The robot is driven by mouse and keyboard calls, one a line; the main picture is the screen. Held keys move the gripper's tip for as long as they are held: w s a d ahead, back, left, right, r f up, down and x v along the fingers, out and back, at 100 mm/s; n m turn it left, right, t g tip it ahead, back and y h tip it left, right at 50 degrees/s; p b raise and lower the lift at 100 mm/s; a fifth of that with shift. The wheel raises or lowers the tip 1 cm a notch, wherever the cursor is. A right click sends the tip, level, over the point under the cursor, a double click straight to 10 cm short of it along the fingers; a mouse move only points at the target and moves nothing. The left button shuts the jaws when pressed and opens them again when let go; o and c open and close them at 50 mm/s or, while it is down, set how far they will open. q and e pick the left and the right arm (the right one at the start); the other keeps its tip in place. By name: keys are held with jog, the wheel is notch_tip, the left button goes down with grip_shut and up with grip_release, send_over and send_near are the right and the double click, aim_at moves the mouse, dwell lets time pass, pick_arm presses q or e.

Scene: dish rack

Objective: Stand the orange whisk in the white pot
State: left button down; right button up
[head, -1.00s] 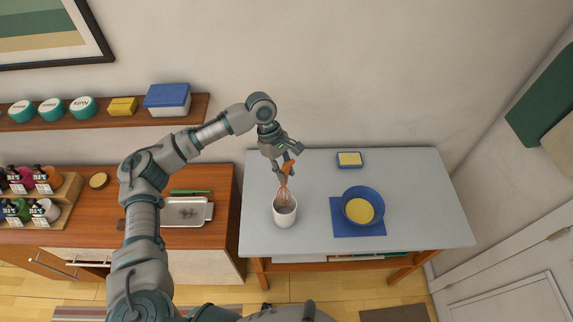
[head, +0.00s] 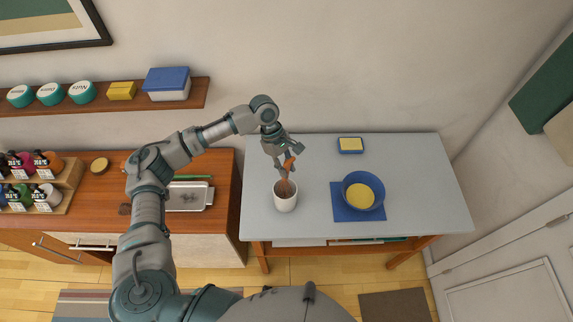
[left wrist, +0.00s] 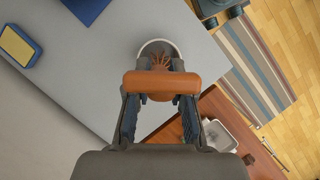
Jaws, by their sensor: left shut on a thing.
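The orange whisk (head: 290,162) is held in my left gripper (head: 286,166), which is shut on its handle. The whisk points down, and its wire end reaches into the mouth of the white pot (head: 285,203). The pot stands upright near the left front of the grey table. In the left wrist view the whisk's orange handle (left wrist: 175,82) lies across between the fingers of my left gripper (left wrist: 158,95). The pot's rim (left wrist: 158,42) shows behind it, with the wires inside the rim. Whether the wires touch the pot's bottom is hidden. My right gripper is not in view.
A blue bowl (head: 350,203) with yellow inside stands on a blue mat (head: 340,215) to the right. A blue-and-yellow sponge dish (head: 350,145) lies at the back. The grey table (head: 415,180) is otherwise clear. A metal tray (head: 188,198) lies on the wooden counter at left.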

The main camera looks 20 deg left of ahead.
pick_arm(q)
jog(key=shift+a, duration=0.1)
jog(key=c, duration=0.9)
grip_release()
jog(key=shift+c, duration=0.2)
jog(key=v, duration=1.2)
jog(key=shift+f, duration=0.15)
